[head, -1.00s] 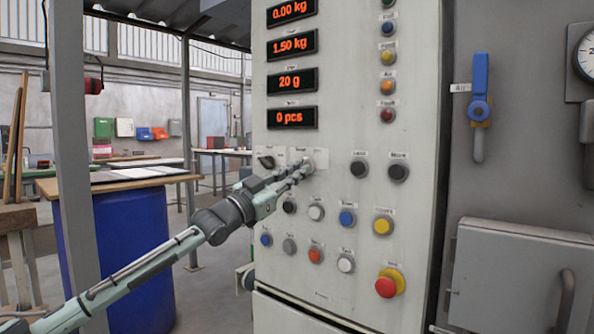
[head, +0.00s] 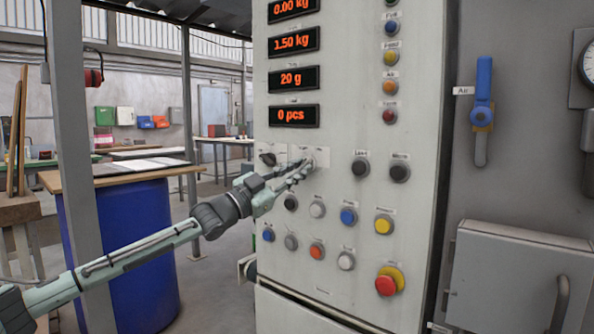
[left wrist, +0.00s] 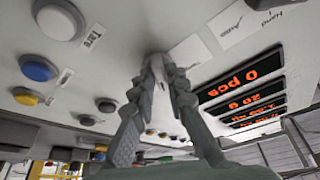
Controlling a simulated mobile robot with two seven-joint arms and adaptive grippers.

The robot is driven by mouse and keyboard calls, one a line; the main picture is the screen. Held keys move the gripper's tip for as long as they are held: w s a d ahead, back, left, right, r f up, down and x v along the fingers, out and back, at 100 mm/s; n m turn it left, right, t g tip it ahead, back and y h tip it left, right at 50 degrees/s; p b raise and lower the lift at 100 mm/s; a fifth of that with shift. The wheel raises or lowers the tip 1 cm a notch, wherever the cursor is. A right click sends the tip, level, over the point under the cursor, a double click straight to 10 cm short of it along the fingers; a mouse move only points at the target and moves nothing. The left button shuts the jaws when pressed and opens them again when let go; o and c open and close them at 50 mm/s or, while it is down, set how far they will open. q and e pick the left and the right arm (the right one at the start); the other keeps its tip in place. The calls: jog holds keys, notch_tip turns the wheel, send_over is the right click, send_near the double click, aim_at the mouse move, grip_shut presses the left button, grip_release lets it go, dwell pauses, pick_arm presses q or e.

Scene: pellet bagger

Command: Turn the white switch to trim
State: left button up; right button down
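The white switch (head: 310,161) sits on the pale control panel (head: 340,120), below the "0 pcs" display and right of a black selector switch (head: 267,159). My left gripper (head: 304,169) reaches it from the lower left, its fingertips at the panel. In the left wrist view the two fingers of my left gripper (left wrist: 157,62) converge closely at the panel face, closed around the switch. The fingertips mostly hide the switch, so its pointing direction and the label wording around it cannot be read. My right gripper is not in view.
Black buttons (head: 360,167) lie to the right of the switch. Several coloured buttons are below, with a red mushroom button (head: 387,284) at the lower right. A blue valve handle (head: 482,90) is on the grey wall at right. A blue drum (head: 135,250) stands left behind my arm.

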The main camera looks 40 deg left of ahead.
pick_arm(q)
jog(key=shift+o, duration=1.4)
jog(key=v, duration=1.2)
